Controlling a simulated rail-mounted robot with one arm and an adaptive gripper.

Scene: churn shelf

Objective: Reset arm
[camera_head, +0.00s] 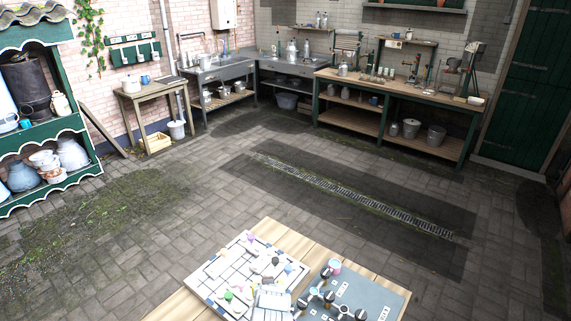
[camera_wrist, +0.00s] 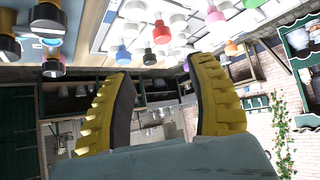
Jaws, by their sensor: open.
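My gripper (camera_wrist: 160,72) shows in the wrist view with its two yellow, ribbed fingers spread apart. The gap between them is empty, with only the background behind it. The wrist picture is upside down: the worktop is at the top and the wall shelves hang below. A red-topped piece (camera_wrist: 161,32) and several other coloured pieces on a white board lie beyond the fingertips, apart from them. In the head view I cannot clearly make out the gripper.
A green shelf (camera_head: 88,110) stands left, a long workbench (camera_head: 440,92) at the back. The paved floor between is clear.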

